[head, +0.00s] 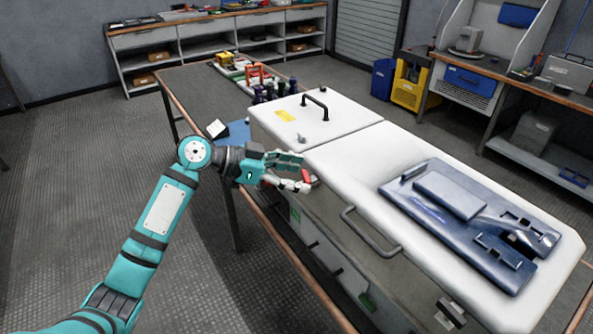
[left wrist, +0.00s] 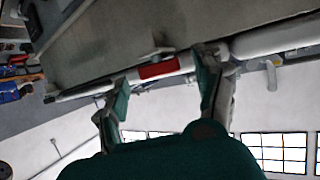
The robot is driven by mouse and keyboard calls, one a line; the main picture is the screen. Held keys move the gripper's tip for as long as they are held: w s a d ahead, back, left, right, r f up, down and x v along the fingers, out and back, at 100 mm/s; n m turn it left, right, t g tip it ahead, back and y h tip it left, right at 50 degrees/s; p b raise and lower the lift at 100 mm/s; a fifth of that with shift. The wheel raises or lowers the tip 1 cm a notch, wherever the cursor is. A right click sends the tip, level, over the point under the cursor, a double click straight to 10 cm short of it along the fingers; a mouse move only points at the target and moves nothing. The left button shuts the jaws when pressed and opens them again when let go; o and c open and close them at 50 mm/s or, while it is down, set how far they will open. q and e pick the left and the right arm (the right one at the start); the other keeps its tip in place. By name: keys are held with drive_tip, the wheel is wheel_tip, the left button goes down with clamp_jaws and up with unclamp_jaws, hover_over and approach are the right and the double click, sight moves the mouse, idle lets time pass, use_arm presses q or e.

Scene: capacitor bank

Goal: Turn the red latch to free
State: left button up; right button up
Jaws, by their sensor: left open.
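The red latch (head: 309,177) is on the near side edge of the white cabinet (head: 350,160), mostly hidden behind my gripper in the head view. In the left wrist view the red latch (left wrist: 158,70) shows as a short red bar along the cabinet's edge. My left gripper (head: 297,173) is open at that edge. In the left wrist view its two fingers (left wrist: 165,80) stand apart, one towards each end of the red bar. I cannot tell whether they touch it. My right gripper is in neither view.
A blue metal plate (head: 440,215) lies on the cabinet's right part. A black handle (head: 314,103) stands on its left lid, and a grey bar handle (head: 368,232) is on the near side. Small bottles (head: 268,92) and coloured parts stand behind. The floor at left is clear.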

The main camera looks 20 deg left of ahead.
use_arm(q)
drive_tip(key=shift+w+d+f, duration=0.1)
drive_tip(key=shift+d, duration=0.1)
drive_tip(key=c, duration=1.2)
drive_tip(key=shift+o, duration=0.2)
drive_tip(key=shift+s+n+t+y+p, duration=0.2)
drive_tip(key=shift+n+t+y+p, duration=0.3)
drive_tip(key=shift+n+p, duration=0.1)
drive_tip(key=n+t+y+p, duration=0.2)
drive_tip(key=p, duration=0.1)
drive_tip(key=shift+s+d+r+n, duration=0.15)
drive_tip(key=shift+d+r+n, duration=0.05)
drive_tip(key=shift+n, duration=0.1)
drive_tip(key=shift+f+n+t+y+p, duration=0.2)
drive_tip(key=shift+n+t+y+p, duration=0.2)
drive_tip(key=shift+t+p, duration=0.1)
drive_tip(key=o, duration=1.2)
drive_tip(key=shift+c, duration=0.2)
